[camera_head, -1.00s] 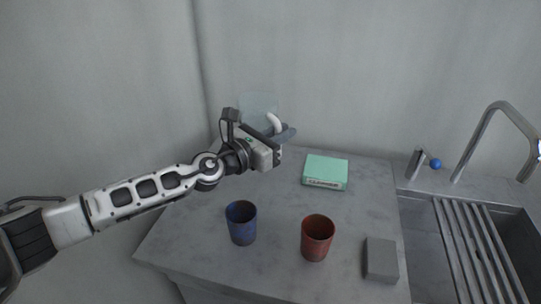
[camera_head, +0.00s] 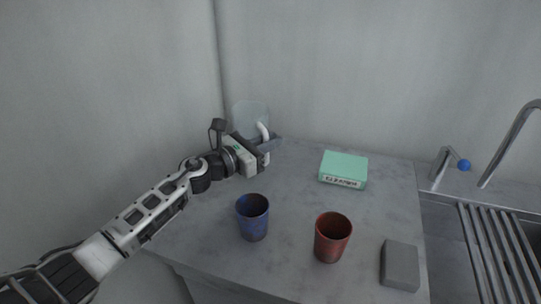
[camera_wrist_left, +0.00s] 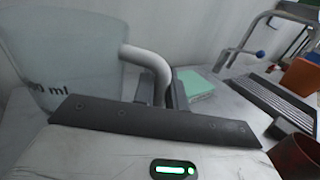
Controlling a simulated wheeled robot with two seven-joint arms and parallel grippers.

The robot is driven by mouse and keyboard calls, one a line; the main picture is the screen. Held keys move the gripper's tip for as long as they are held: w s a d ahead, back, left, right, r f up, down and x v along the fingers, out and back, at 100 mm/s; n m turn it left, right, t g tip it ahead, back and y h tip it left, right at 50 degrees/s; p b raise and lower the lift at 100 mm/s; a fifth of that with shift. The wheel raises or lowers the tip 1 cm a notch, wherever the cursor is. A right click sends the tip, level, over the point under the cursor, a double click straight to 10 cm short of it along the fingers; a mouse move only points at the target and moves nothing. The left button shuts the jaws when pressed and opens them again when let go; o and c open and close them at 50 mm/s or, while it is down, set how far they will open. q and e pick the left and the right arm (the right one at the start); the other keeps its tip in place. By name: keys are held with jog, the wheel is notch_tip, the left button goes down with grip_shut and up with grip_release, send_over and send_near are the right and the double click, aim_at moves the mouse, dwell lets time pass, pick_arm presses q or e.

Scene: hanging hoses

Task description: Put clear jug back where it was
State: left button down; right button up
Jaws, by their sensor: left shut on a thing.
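The clear jug (camera_head: 249,113) is a see-through vessel with a white handle (camera_head: 263,131), at the back left of the counter in the head view. My left gripper (camera_head: 272,146) is shut on the jug's handle. In the left wrist view the clear jug (camera_wrist_left: 65,55) shows "ml" lettering and fills the left side, and its white handle (camera_wrist_left: 150,60) runs down between the fingers. The jug looks upright in the head view. Its base is hidden behind my gripper, so I cannot tell if it touches the counter. My right gripper is out of view.
A blue cup (camera_head: 253,218) and a red cup (camera_head: 332,238) stand at the front of the counter (camera_head: 290,205). A green box (camera_head: 343,169) lies at the back, a grey block (camera_head: 400,266) at front right. A sink with a slatted rack (camera_head: 492,250) and tap is at right.

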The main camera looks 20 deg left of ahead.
pick_arm(q)
notch_tip(320, 180, down, 2)
jog(key=shift+d+f+b, duration=0.1)
jog(key=shift+f+b, duration=0.1)
jog(key=shift+b, duration=0.2)
jog(key=shift+r, duration=0.1)
jog(key=shift+f, duration=0.25)
jog(key=c, duration=1.4)
grip_release()
jog(key=shift+c, duration=0.2)
jog(key=shift+r, duration=0.15)
